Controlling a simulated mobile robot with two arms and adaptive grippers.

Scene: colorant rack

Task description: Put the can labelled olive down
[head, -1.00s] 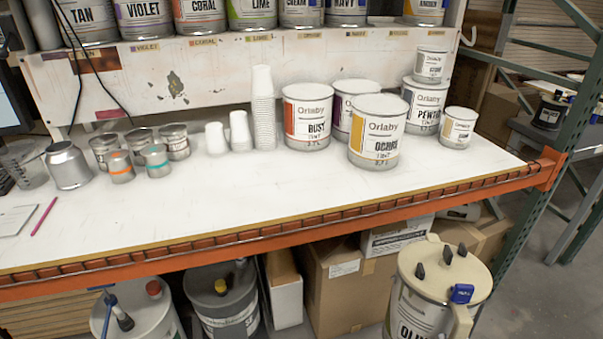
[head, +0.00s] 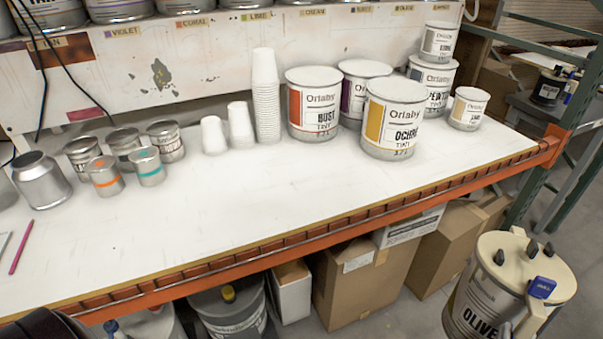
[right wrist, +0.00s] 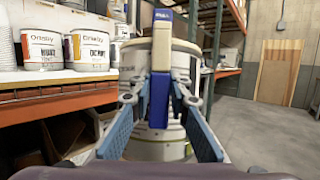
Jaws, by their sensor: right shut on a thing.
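The olive can (head: 478,302) is a large white and grey can with a cream lid, dark knobs and a blue thumb tab (head: 541,287). It is at the lower right of the head view, in front of the bench edge and below the bench top, upright or slightly tilted. In the right wrist view, its body (right wrist: 184,62) fills the middle behind the blue-sided fingers. My right gripper (right wrist: 159,100) is shut on the can's handle, with the tab between the fingers. I do not see my left gripper.
The white bench top (head: 240,225) is clear along its front middle and right. Small tins (head: 105,178) stand left. Boxes (head: 350,285) and tubs fill the space below.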

